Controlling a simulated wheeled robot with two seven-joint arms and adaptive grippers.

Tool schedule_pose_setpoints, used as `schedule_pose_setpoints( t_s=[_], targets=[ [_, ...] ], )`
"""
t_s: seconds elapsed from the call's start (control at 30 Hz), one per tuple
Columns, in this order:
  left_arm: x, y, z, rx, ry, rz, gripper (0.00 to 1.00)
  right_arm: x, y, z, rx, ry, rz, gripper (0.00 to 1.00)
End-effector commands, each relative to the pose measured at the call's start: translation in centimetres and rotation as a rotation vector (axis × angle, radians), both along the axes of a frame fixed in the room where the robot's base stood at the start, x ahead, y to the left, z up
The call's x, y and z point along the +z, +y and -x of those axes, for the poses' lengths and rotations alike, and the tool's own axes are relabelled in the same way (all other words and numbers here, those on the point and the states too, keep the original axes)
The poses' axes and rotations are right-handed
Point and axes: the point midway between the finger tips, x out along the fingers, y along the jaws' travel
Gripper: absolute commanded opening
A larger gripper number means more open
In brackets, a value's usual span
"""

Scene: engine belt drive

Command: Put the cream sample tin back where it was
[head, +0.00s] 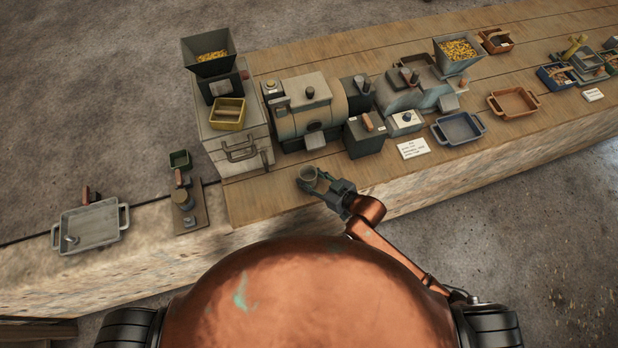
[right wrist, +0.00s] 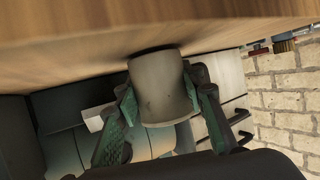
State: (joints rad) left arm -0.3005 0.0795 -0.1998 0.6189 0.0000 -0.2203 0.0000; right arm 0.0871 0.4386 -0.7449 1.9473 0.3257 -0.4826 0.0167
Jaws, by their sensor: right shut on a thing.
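The sample tin, a small round open-topped cup that looks dull grey-cream (head: 309,174), is at the front of the wooden bench, before the machines. My right gripper (head: 325,186) is shut on it from the right, fingers on either side of its wall. In the right wrist view, the tin (right wrist: 161,85) stands between the fingers of the gripper (right wrist: 165,110), with its base at or very near the wood, a dark shadow there. I cannot tell whether it touches. The tin looks upright. My left gripper is not in view.
A grey drawer cabinet (head: 236,152) with a yellow tray (head: 228,114) stands behind left. A white label card (head: 413,148) and blue tray (head: 459,129) lie right. Bare wood (head: 265,197) is left of the tin.

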Motion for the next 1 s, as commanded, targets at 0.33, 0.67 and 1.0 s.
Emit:
schedule_pose_setpoints(
  t_s=[0.33, 0.67, 1.0],
  targets=[
    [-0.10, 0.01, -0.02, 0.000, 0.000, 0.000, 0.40, -0.41, 0.05, -0.01, 0.000, -0.002, -0.001, 0.09],
    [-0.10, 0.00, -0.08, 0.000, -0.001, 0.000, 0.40, -0.49, 0.05, -0.01, 0.000, -0.002, -0.001, 0.54],
    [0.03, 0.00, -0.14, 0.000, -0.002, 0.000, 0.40, -0.12, -0.18, 0.17, 0.000, -0.001, 0.000, 0.54]
  ],
)
